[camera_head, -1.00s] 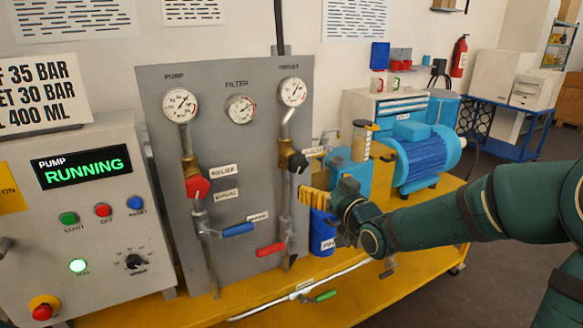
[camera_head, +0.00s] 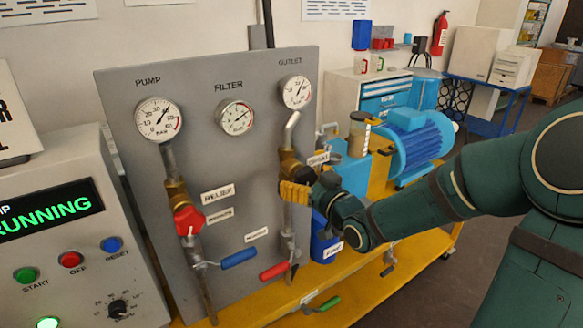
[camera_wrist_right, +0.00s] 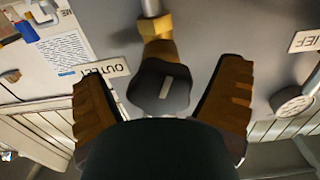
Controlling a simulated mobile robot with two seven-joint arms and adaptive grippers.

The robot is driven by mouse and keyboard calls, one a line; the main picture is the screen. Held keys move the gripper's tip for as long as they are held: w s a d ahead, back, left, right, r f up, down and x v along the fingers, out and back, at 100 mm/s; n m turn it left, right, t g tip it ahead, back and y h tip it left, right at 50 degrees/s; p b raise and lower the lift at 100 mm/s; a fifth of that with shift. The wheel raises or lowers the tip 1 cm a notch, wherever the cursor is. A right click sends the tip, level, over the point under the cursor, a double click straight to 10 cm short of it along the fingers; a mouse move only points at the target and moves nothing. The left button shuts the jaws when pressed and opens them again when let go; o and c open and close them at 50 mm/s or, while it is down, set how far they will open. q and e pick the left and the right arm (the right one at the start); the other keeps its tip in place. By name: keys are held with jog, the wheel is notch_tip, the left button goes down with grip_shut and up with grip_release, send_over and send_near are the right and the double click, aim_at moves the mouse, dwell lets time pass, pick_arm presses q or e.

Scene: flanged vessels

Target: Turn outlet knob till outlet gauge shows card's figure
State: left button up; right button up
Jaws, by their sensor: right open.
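The outlet gauge (camera_head: 296,92) is at the upper right of the grey panel; its needle points up and right, but the figure is too small to read. Below it, a pipe runs down to a brass valve body (camera_head: 288,160). My right gripper (camera_head: 295,194) is at this valve. In the right wrist view, the black outlet knob (camera_wrist_right: 158,88), with a pale mark, lies between and just beyond the open orange-brown fingers (camera_wrist_right: 165,105). The card (camera_head: 12,125) is mostly cut off at the left edge. My left gripper is out of view.
The red relief knob (camera_head: 188,220), blue lever (camera_head: 238,258) and red lever (camera_head: 275,270) are on the same panel. A blue canister (camera_head: 325,240) and blue motor (camera_head: 415,145) stand to the right. The pump display (camera_head: 45,210) reads RUNNING.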

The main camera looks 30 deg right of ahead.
jog(key=shift+w, duration=0.3)
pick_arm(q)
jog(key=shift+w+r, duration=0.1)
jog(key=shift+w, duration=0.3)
pick_arm(e)
jog(key=shift+s, duration=0.1)
jog(key=shift+c, duration=1.4)
jog(key=c, duration=0.9)
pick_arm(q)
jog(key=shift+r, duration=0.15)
pick_arm(e)
jog(key=shift+m, duration=0.3)
